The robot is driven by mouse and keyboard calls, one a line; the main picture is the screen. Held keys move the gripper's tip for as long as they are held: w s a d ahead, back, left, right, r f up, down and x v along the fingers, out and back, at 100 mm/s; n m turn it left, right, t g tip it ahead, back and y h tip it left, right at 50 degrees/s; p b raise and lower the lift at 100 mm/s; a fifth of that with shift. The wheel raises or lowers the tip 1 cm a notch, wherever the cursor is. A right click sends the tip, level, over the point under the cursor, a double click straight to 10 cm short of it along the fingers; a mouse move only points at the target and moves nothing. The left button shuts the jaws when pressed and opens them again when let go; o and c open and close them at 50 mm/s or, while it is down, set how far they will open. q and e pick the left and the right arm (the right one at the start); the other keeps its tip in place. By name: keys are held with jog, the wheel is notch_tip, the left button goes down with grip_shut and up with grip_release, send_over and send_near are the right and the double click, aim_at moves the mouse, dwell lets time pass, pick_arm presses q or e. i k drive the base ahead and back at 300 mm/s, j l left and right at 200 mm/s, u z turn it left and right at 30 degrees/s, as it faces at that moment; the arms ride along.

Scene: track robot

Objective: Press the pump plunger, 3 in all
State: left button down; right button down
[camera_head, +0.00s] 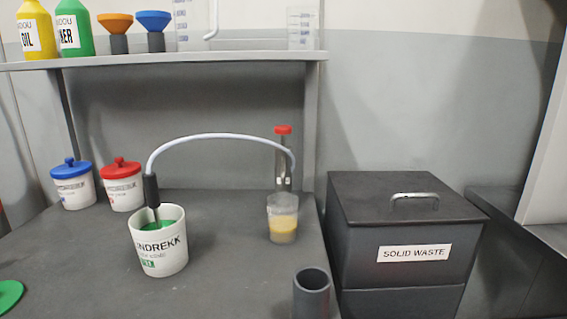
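The pump stands at the back right of the grey bench, with a red plunger knob (283,130) on top of a metallic body (284,172). Its lower end is in or at a clear cup (282,218) holding yellow liquid. A white hose (220,136) arches left from the pump to a dark nozzle (151,190). The nozzle's thin tip reaches into an open white bucket (160,258) with green contents and a printed label. The red knob sits above the body with a short gap of stem below it. Neither of my grippers shows in the head view.
Two white tubs, one with a blue lid (70,167) and one with a red lid (121,168), stand behind left. A green lid (8,296) lies front left. A dark tube (311,292) stands front right, beside a solid waste bin (405,205). A shelf (200,58) runs above.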

aim_at(282, 130)
jog(key=k+l+z, duration=0.1)
jog(key=l, duration=0.25)
jog(key=k+l+z, duration=0.1)
jog(key=l, duration=0.2)
jog(key=k+l+z, duration=0.1)
jog(key=l, duration=0.25)
jog(key=i+l+z, duration=0.15)
jog(key=l, duration=0.2)
jog(key=i+l+z, duration=0.15)
jog(key=l, duration=0.2)
jog(key=i, duration=0.05)
